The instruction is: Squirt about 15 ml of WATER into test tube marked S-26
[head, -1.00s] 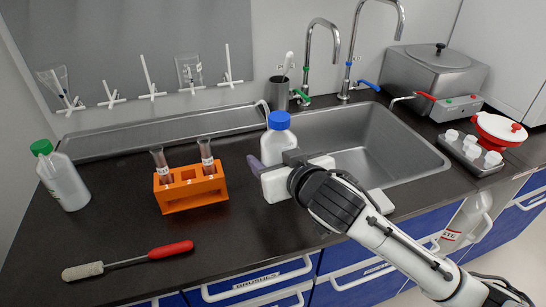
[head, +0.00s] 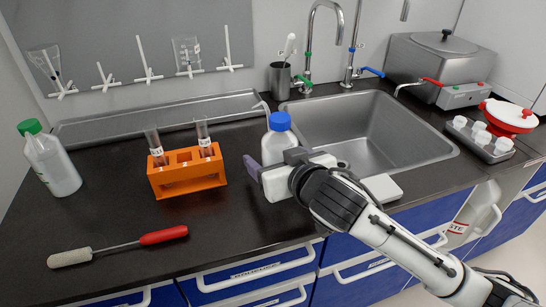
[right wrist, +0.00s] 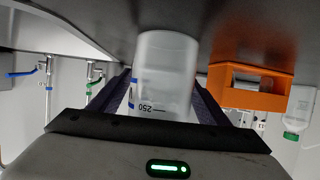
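A white bottle with a blue cap (head: 278,135) stands upright on the black counter beside the sink; no WATER label is readable. My right gripper (head: 262,178) is low at this bottle, with a purple finger on its left side. In the right wrist view the bottle (right wrist: 165,75), with an upside-down 250 mark, is between the two fingers of my gripper (right wrist: 163,95), which look spread around it. An orange rack (head: 188,180) holds two labelled test tubes, a left one (head: 155,144) and a right one (head: 203,137). Their labels are too small to read. My left gripper is out of view.
A green-capped bottle (head: 50,162) stands at the left. A brush with a red handle (head: 163,235) lies in front of the rack. The sink (head: 375,130) is right of the blue-capped bottle. The counter between rack and bottle is clear.

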